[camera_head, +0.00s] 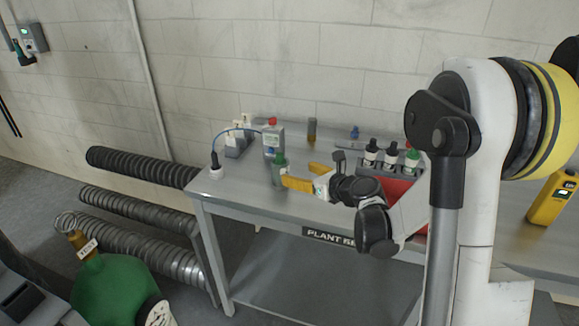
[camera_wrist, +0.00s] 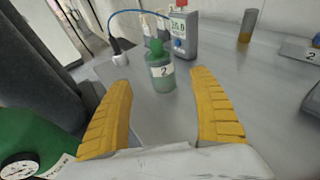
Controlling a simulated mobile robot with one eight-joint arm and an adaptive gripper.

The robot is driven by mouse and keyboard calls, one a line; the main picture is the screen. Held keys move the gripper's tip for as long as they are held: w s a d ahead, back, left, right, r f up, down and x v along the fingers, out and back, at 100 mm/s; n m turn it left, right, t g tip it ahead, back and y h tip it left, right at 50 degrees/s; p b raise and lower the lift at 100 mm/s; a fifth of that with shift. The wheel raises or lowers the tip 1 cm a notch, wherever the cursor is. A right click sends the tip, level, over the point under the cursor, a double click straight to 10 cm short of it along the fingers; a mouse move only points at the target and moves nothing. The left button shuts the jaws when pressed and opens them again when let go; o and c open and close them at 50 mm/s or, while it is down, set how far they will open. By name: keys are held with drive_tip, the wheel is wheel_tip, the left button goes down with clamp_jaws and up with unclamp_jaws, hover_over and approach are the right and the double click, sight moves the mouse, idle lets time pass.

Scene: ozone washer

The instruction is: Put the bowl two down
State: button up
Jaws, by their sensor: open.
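A grey-green bowl with a green top and a white label reading 2 (camera_wrist: 162,71) stands upright on the grey table; it also shows in the head view (camera_head: 279,174), by the near yellow fingertip. My gripper (camera_head: 298,174) is open, with its two yellow fingers low over the table. In the wrist view my gripper (camera_wrist: 162,84) has one finger on each side of the bowl, with clear gaps left and right. The bowl is around the fingertip line; I cannot tell exactly how deep it sits between them.
Behind the bowl stands a device with a display (camera_wrist: 181,30), a blue tube and a white-based fitting (camera_wrist: 119,53). A plate marked 2 (camera_wrist: 309,54) and an amber cylinder (camera_wrist: 246,24) are at back right. A rack of bottles (camera_head: 390,163) stands right of my gripper.

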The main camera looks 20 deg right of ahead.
drive_tip(key=s+d+r+m+t+h, duration=0.2)
drive_tip(key=r+m+h, duration=0.2)
drive_tip(key=r+m, duration=0.55)
drive_tip(key=s+d+r+m+t+h, duration=0.2)
drive_tip(key=s+r+m+h, duration=0.1)
drive_tip(key=r+m, duration=0.65)
drive_tip(key=s+d+m+g+h, duration=0.2)
drive_tip(key=s+m+g+h, duration=0.1)
drive_tip(key=s+m, duration=0.55)
drive_tip(key=s+a+f+m+g+y, duration=0.2)
drive_tip(key=s+a+f+m+g, duration=0.2)
drive_tip(key=s+a+f+m, duration=0.2)
drive_tip(key=s+a+f+m+g+y, duration=0.3)
drive_tip(key=s+a+f+m, duration=0.3)
drive_tip(key=s, duration=0.5)
wheel_tip(320, 180, down, 3)
drive_tip(key=shift+s+r+g, duration=0.2)
drive_tip(key=shift+s+g, duration=0.05)
drive_tip(key=shift+g, duration=0.15)
drive_tip(key=shift+a+m, duration=0.1)
drive_tip(key=shift+m, duration=0.15)
